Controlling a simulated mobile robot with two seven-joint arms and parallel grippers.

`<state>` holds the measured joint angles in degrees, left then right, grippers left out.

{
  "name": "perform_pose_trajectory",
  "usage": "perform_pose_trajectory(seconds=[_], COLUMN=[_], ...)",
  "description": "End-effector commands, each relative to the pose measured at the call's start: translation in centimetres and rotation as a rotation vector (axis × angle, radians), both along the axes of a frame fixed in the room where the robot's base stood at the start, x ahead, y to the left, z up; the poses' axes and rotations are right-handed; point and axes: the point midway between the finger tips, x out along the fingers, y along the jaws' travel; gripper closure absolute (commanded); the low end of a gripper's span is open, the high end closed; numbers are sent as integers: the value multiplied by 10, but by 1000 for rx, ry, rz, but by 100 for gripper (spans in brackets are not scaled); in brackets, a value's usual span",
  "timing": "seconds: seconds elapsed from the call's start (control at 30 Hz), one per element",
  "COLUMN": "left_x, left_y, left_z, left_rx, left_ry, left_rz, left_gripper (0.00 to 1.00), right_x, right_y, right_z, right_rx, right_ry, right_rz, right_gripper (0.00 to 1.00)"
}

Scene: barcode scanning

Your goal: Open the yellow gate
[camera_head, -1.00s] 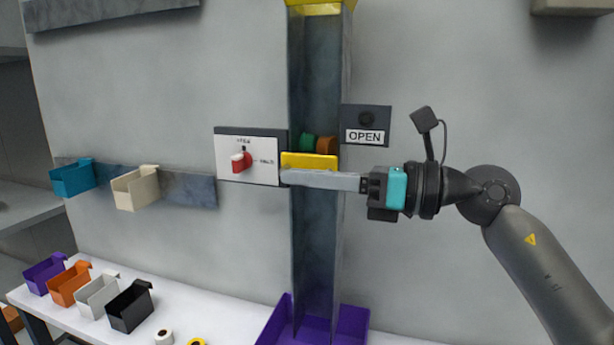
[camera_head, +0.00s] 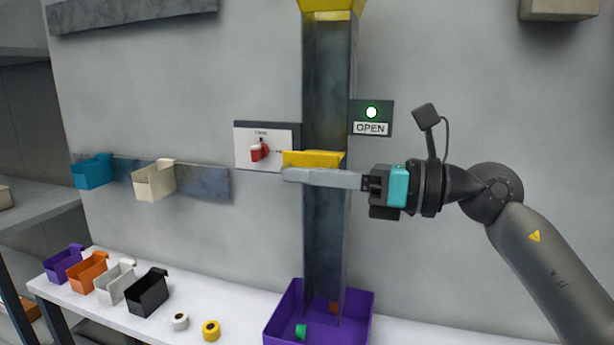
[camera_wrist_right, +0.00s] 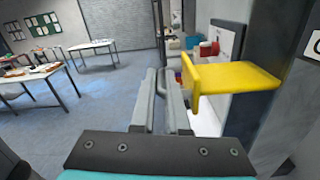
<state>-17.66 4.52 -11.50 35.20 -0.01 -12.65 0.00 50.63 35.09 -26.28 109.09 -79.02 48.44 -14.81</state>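The yellow gate (camera_head: 313,159) crosses the grey vertical chute (camera_head: 327,75) at mid height and sticks out past its left edge. My right gripper (camera_head: 288,175) lies level just below and in front of the gate in the head view. In the wrist view, the gate (camera_wrist_right: 235,78) is right of my right gripper's fingers (camera_wrist_right: 165,75), which are close together with nothing held. Whether they touch the gate is unclear. A green light (camera_head: 371,112) glows above the OPEN sign (camera_head: 370,128). My left gripper is out of view.
A panel with a red knob (camera_head: 258,153) is left of the chute. Teal (camera_head: 92,172) and cream (camera_head: 153,181) bins hang on a wall rail. Several bins and a white (camera_head: 180,321) and a yellow roll (camera_head: 211,330) stand on the white table.

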Motion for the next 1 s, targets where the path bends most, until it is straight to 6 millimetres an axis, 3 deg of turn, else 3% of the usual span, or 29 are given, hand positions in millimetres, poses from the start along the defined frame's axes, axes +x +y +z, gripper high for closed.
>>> perform_pose_trajectory(seconds=[0.17,0.57,0.77,1.0], left_x=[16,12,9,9], left_y=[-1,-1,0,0], left_z=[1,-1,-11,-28], left_rx=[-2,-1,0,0], left_ry=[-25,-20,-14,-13], left_rz=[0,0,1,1], left_gripper=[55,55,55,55], right_x=[0,0,-9,-27], right_y=[0,-4,-33,-89], right_z=[0,-1,-4,-5], right_rx=[1,1,0,-2], right_ry=[1,2,2,3], right_rz=[-1,-2,-6,-7], right_gripper=[75,75,75,75])
